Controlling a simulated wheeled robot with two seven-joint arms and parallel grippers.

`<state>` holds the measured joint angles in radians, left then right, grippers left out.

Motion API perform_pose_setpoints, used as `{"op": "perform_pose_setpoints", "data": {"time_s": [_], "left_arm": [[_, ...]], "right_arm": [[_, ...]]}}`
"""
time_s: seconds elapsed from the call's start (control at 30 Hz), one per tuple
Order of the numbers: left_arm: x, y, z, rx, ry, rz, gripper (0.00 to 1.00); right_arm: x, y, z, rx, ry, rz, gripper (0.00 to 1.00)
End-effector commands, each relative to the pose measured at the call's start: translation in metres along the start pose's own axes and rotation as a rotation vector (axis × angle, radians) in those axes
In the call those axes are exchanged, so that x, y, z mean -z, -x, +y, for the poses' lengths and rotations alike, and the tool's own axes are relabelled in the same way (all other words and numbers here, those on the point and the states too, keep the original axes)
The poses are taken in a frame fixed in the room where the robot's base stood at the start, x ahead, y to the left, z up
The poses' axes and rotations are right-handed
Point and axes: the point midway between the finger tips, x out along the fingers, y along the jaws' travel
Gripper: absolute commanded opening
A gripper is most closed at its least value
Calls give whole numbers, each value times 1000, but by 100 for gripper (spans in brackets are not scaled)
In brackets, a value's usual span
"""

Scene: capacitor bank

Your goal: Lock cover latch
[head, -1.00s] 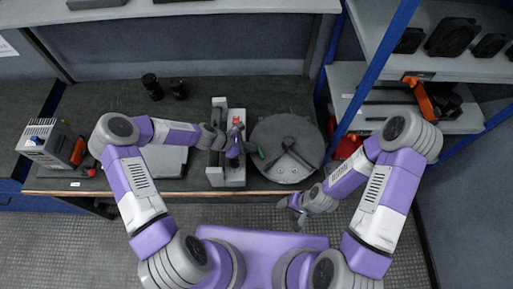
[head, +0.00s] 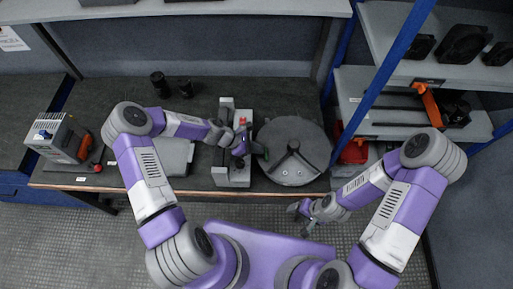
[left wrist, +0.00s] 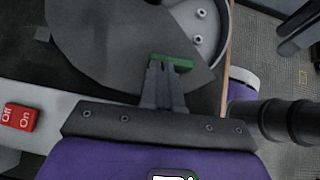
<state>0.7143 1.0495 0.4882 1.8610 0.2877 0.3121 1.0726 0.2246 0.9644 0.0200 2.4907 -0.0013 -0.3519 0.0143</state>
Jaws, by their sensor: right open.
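The round grey cover (head: 283,165) lies on the workbench, with a dark three-armed handle on top. A green latch tab (left wrist: 172,62) sits at the cover's edge; it also shows as a small green spot in the head view (head: 266,153). My left gripper (left wrist: 166,66) has its fingers close together on the green tab, and the tab's end sticks out to the right of them. The fingertips partly hide the tab. My right gripper (head: 303,218) is open and empty in front of the bench's front edge, apart from the cover.
A grey fixture (head: 232,172) with a red switch (left wrist: 20,117) stands just left of the cover. A grey flat case (head: 172,160) and a boxy device (head: 55,138) are further left. Two black cylinders (head: 160,84) stand behind. A blue-framed rack (head: 375,95) rises on the right.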

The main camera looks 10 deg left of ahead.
Motion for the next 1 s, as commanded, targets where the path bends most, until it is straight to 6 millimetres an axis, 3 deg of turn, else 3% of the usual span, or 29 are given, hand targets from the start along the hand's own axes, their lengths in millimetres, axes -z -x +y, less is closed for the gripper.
{"op": "perform_pose_setpoints", "data": {"time_s": [0.57,1.0], "left_arm": [[-11,-8,-12,22,-3,-11,0],[-1,65,-4,-8,2,1,0]], "right_arm": [[0,1,0,0,0,0,73],[0,6,-2,0,0,0,73]]}}
